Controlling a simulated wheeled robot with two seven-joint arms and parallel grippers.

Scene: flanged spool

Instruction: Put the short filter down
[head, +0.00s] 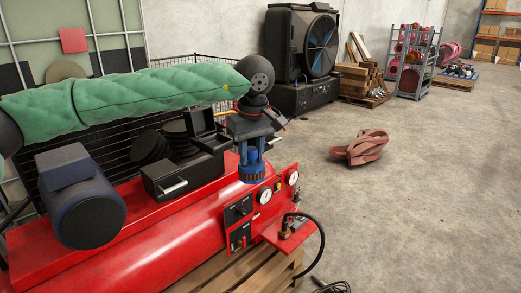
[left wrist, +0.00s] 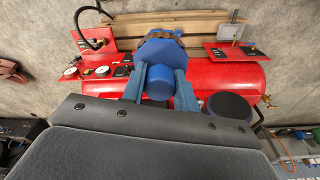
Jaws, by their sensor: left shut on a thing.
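My left gripper (head: 252,152) hangs at the end of the green-sleeved arm, pointing down. It is shut on the short filter (head: 252,168), a blue body with a brown ribbed lower end. The filter is upright, over or in front of the red compressor's right end near the gauges; I cannot tell whether it touches anything. In the left wrist view, my two blue fingers (left wrist: 158,84) lie either side of the filter's round blue part (left wrist: 160,84), with a wider blue part and brown edge beyond. My right gripper is not in view.
The red compressor (head: 170,235) stands on a wooden pallet (head: 255,272), with a black pump block (head: 180,172), gauges (head: 264,195) and a curved black hose (head: 320,240). A brown strap-like bundle (head: 361,148) lies on the floor.

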